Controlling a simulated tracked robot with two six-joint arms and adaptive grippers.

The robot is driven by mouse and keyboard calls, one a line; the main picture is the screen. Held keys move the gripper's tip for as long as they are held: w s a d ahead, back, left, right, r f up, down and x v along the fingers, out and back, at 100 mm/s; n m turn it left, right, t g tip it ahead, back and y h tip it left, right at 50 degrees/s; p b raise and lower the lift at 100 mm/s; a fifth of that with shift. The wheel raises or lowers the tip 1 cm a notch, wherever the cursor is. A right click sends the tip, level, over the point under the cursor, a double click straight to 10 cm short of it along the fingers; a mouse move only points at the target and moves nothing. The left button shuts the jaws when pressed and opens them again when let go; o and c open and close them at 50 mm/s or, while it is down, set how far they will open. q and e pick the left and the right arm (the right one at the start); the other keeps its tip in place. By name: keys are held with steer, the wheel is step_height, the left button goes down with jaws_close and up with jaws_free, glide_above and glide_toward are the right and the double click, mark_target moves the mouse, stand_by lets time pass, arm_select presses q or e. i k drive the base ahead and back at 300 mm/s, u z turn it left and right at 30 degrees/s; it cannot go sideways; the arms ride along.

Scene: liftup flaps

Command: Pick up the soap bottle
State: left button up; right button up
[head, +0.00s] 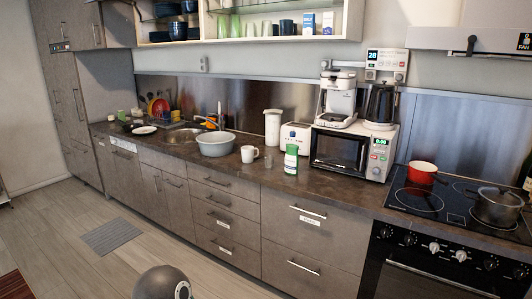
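A green and white bottle (291,160) stands upright on the dark countertop, in front of the microwave's left side. It looks like the soap bottle, but its label is too small to read. A clear glass and a white mug stand to its left. Neither of my grippers can be made out in the head view. A dark rounded part at the bottom edge looks like part of my own arm.
The white mug (249,154), grey basin (215,144), white toaster (296,136) and microwave (353,151) stand around the bottle. A red pot (422,172) and a steel pot (497,206) are on the stove.

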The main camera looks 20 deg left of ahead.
mark_target(291, 157)
steer(key=u, duration=0.3)
steer(key=i, duration=1.45)
steer(key=u, duration=0.75)
steer(key=i, duration=1.05)
steer(key=u, duration=0.3)
